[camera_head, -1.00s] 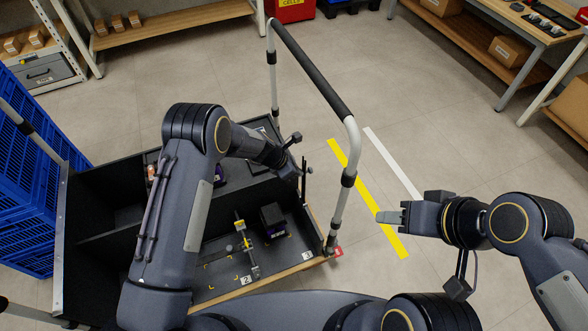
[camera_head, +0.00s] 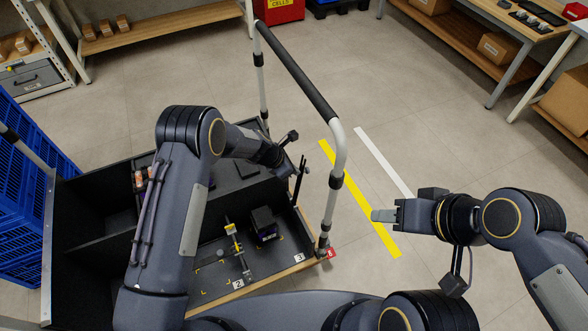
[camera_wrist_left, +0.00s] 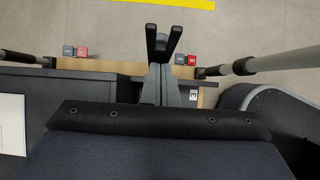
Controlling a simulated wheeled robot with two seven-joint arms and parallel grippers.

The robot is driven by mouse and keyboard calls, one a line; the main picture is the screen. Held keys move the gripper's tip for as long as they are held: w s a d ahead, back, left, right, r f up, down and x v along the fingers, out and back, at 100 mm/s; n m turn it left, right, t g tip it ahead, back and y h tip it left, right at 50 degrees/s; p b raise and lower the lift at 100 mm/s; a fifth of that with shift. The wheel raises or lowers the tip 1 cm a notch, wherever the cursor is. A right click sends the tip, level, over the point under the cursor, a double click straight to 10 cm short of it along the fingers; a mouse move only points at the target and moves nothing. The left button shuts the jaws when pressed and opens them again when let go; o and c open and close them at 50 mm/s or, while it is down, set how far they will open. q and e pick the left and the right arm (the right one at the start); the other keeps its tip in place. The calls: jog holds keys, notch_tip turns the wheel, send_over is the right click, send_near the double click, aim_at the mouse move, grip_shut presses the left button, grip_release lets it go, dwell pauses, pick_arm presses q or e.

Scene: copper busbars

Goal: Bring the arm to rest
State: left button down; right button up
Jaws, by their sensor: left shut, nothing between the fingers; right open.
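My right gripper (camera_head: 384,214) is at the right in the head view, over the floor beside the yellow line, empty and pointing left. It is open, though its fingers look close together from this side.
The dark cart (camera_head: 90,205) has a tall handle (camera_head: 295,72) close to my left gripper. A dark block (camera_head: 263,222) and a yellow-and-grey tool (camera_head: 237,245) stand in its front compartment. Blue crates (camera_head: 22,185) stand at left. Floor between cart and right-hand bench (camera_head: 495,45) is clear.

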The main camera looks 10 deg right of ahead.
pick_arm(q)
jog(key=s+a+r+m+p, duration=0.1)
jog(key=a+r, duration=0.3)
jog(key=r, duration=0.3)
jog(key=s+a+r+m+t, duration=0.15)
jog(key=a+r, duration=0.25)
jog(key=r, duration=0.4)
jog(key=s+a+r+m+g+p, duration=0.1)
jog(key=a+r+m, duration=0.1)
jog(key=a+r, duration=0.35)
jog(key=s+a+r+m+t+p, duration=0.1)
jog(key=s+a+r+m, duration=0.2)
jog(key=s+r, duration=0.3)
jog(key=s+a+r+m, duration=0.2)
jog(key=s+a+r, duration=0.1)
jog(key=r, duration=0.4)
jog(key=s+a+r+m+t+y+p, duration=0.1)
jog(key=s+a+m, duration=0.3)
jog(key=s, duration=0.7)
jog(key=s+a+r+m+t+y+p, duration=0.1)
jog(key=s+a+r+m+p, duration=0.1)
jog(key=s+m, duration=0.4)
jog(key=s+a+r, duration=0.1)
jog(key=s, duration=0.4)
jog(key=shift+a+r, duration=0.2)
jog(key=shift+a, duration=0.15)
